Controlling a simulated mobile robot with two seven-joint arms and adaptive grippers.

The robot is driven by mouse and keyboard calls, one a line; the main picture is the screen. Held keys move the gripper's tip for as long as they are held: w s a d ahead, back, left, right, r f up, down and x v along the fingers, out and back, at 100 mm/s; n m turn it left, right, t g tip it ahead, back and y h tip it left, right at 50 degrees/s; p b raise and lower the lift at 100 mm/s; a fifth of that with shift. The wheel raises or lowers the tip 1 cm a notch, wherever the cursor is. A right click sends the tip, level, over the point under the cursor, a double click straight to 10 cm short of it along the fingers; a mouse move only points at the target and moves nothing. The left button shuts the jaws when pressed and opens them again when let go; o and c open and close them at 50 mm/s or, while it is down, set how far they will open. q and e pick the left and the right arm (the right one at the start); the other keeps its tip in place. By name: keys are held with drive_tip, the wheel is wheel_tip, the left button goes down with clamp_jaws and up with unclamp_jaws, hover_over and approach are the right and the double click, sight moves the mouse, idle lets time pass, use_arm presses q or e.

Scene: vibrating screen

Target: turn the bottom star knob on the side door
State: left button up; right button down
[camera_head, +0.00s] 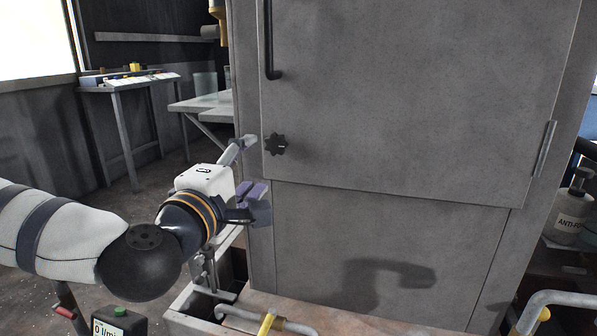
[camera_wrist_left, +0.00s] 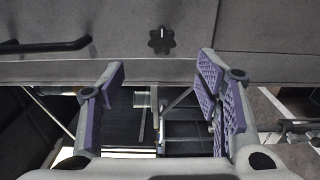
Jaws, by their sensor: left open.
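The bottom star knob (camera_head: 275,145) is black and sits at the lower left corner of the grey side door (camera_head: 410,90). In the left wrist view the knob (camera_wrist_left: 161,40) shows beyond the fingertips, roughly midway between them, with a white mark at its top. My left gripper (camera_head: 256,196) is below and a little left of the knob in the head view, apart from it. Its purple-padded fingers stand wide apart and empty in the left wrist view (camera_wrist_left: 160,82). My right gripper is not in view.
A black door handle (camera_head: 269,42) rises above the knob; a hinge (camera_head: 545,148) is at the door's right edge. A pipe with a yellow part (camera_head: 266,325) runs along the base below. Tables (camera_head: 125,84) stand at the back left. A labelled bottle (camera_head: 570,212) is at the right.

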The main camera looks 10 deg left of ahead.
sight(274, 145)
use_arm(q)
drive_tip(key=w, duration=1.1)
drive_tip(key=shift+w+d+f+b, duration=0.1)
drive_tip(key=shift+w+d+b, duration=0.05)
drive_tip(key=shift+w+b, duration=0.15)
drive_tip(key=c, duration=1.1)
